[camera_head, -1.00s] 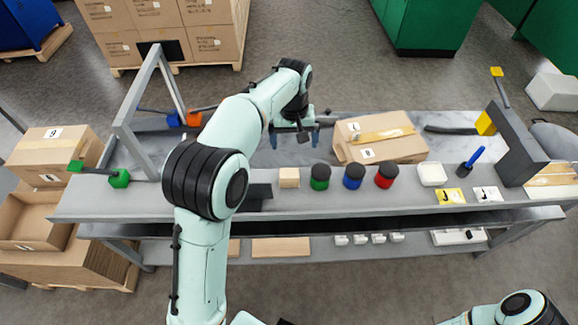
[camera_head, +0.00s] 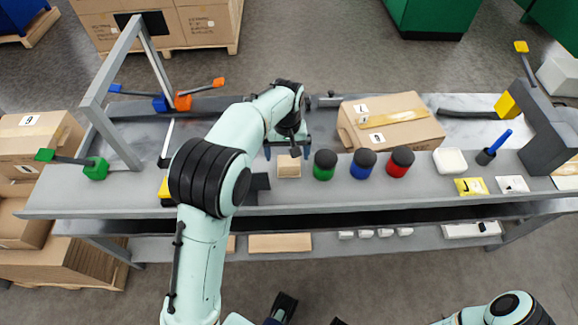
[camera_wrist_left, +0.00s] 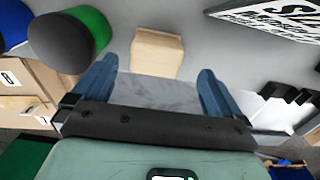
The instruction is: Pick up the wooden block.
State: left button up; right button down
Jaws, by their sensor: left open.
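Contact is not visible. A dark part with some blue at the bottom edge of the head view may be my right gripper; its jaws cannot be made out.
A dark object (camera_head: 260,183) sits just left of the block. A grey frame (camera_head: 110,110) stands at the bench's left.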

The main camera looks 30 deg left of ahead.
aim_at(289, 160)
pick_arm(q)
jog(key=f, duration=0.5)
jog(key=shift+w+d+f+b, duration=0.1)
jog(key=shift+w+f+b, duration=0.1)
jog(key=shift+b, duration=0.2)
jog(key=shift+r, duration=0.1)
jog(key=c, duration=1.1)
